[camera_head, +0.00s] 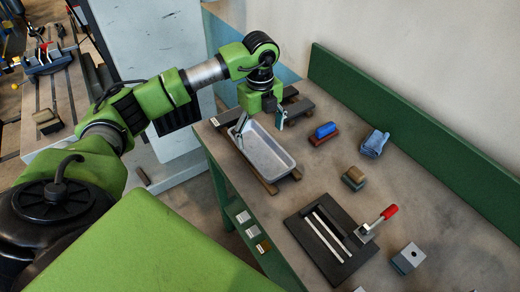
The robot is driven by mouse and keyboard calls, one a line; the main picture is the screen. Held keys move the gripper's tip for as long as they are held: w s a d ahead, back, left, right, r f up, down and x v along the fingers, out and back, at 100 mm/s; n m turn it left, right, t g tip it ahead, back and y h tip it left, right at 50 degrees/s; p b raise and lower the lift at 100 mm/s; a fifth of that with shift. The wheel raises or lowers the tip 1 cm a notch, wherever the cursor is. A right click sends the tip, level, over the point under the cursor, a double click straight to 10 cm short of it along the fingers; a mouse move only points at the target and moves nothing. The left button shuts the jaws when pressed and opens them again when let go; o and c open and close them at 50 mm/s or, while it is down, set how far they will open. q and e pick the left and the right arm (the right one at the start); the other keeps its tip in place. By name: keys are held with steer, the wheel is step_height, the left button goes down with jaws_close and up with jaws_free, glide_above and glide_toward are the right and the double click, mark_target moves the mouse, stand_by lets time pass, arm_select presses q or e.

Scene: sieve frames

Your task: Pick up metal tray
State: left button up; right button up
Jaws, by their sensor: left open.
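The metal tray (268,158) is a shallow, silvery oblong pan in the head view. It lies on wooden strips on the green-edged workbench (300,198), near its left end. My left gripper (262,122) hangs over the far left end of the tray, pointing down. Its fingers are open, one on the near side by the tray's rim and one on the far side. I cannot tell whether either finger touches the rim. My right gripper is not in view.
A blue-and-red brush (324,133), a blue cloth (374,144) and a small block (354,178) lie right of the tray. A black plate with a red-handled clamp (377,222) and a metal block (408,258) stand nearer. A green backboard (400,130) edges the bench.

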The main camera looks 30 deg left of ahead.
mark_target(260, 154)
arm_select(q)
steer(key=shift+f, duration=0.35)
step_height(260, 154, down, 5)
steer(key=p, duration=0.2)
steer(key=shift+s+r+p, duration=0.1)
steer(key=shift+p, duration=0.2)
steer(key=shift+f, duration=0.35)
steer(key=shift+c, duration=1.4)
steer(key=shift+r, duration=0.1)
steer(key=c, duration=1.4)
